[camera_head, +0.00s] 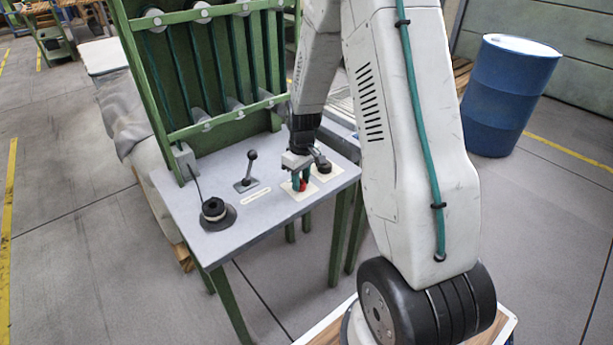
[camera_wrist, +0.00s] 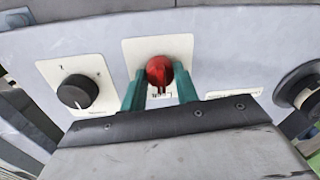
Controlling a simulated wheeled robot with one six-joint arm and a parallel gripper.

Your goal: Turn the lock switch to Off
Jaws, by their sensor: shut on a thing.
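The lock switch is a red knob (camera_wrist: 159,70) on a cream label plate (camera_wrist: 180,46) in the wrist view. The label's lettering is partly hidden and too small to read. My gripper (camera_wrist: 160,82) has its two green fingers on either side of the knob and is shut on it. In the head view, my gripper (camera_head: 301,179) points down at the panel, with the red knob (camera_head: 299,185) partly hidden between the fingers. I cannot tell which position the switch points to.
A black knob (camera_wrist: 77,91) on its own plate is left of the switch in the wrist view. In the head view, a black lever (camera_head: 249,168) and a round black control (camera_head: 215,210) stand on the grey tabletop (camera_head: 262,222). A green frame (camera_head: 140,82) rises behind. A blue barrel (camera_head: 508,95) stands right.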

